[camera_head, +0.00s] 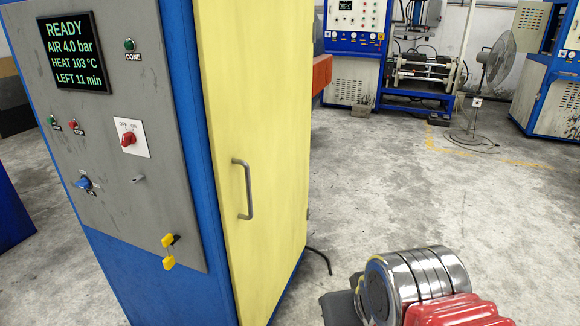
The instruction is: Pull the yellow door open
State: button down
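The yellow door (262,110) is a tall panel on the side of the blue cabinet (112,270). It looks closed, and no gap shows along its left edge. A grey bar handle (249,190) stands upright near the door's left edge, at about mid-picture height. Nothing touches the handle. Parts of my arm, a metal cylinder and red ribbed pieces, show at the bottom right, apart from the door. My gripper's fingers are not in view.
A grey control panel (150,75) with a lit screen (72,52), knobs and yellow-tagged keys (169,250) is left of the door. A black cable (320,258) lies by the cabinet's base. The concrete floor (400,190) to the right is open. A fan (492,65) and machines stand behind.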

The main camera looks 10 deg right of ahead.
aim_at(255, 57)
jog(key=i, duration=1)
jog(key=u, duration=0.2)
jog(key=k, duration=0.6)
jog(key=u, duration=0.55)
jog(key=k, duration=0.75)
jog(key=u, duration=0.45)
jog(key=i, duration=1.15)
jog(key=u, duration=0.15)
